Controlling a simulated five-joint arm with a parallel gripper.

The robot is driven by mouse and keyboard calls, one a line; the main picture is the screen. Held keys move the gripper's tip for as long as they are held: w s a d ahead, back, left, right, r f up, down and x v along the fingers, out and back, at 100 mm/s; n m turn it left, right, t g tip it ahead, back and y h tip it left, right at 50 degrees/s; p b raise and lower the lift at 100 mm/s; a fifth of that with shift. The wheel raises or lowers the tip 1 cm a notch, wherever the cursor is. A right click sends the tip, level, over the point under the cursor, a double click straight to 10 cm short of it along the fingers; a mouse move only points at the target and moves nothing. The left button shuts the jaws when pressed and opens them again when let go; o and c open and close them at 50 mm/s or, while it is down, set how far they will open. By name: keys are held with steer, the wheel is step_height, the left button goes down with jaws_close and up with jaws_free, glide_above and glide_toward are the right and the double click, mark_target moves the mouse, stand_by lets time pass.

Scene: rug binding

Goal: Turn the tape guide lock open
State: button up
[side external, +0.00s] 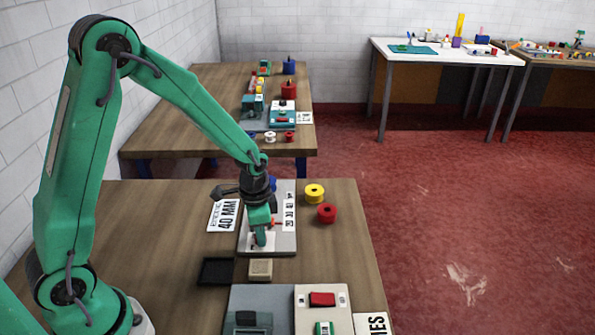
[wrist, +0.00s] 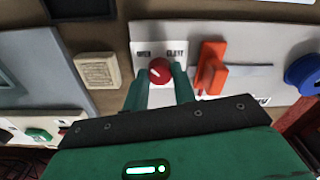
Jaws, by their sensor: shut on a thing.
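The tape guide lock is a round red knob (wrist: 160,69) on a white plate (wrist: 147,47) in the wrist view. The plate reads OPEN at left and a partly legible word, perhaps CLAMP, at right. A pale mark shows on the knob, but I cannot tell surely which word it points to. My gripper (wrist: 159,84) has a green finger on each side of the knob and is shut on it. In the side external view my gripper (side external: 260,240) points down at the near end of the grey board (side external: 284,243) and hides the knob. An orange guide (wrist: 210,68) stands right of the knob.
A tan block (side external: 260,268) and a black tray (side external: 216,271) lie near the board. Yellow (side external: 314,193) and red (side external: 327,213) spools stand to its right. A grey panel (side external: 240,300) with a white one beside it lies at the near edge. Bare wood is at left.

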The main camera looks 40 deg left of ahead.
steer(key=shift+s+d, duration=0.1)
steer(key=shift+d, duration=0.05)
steer(key=o, duration=1)
steer(key=shift+r, duration=3.9)
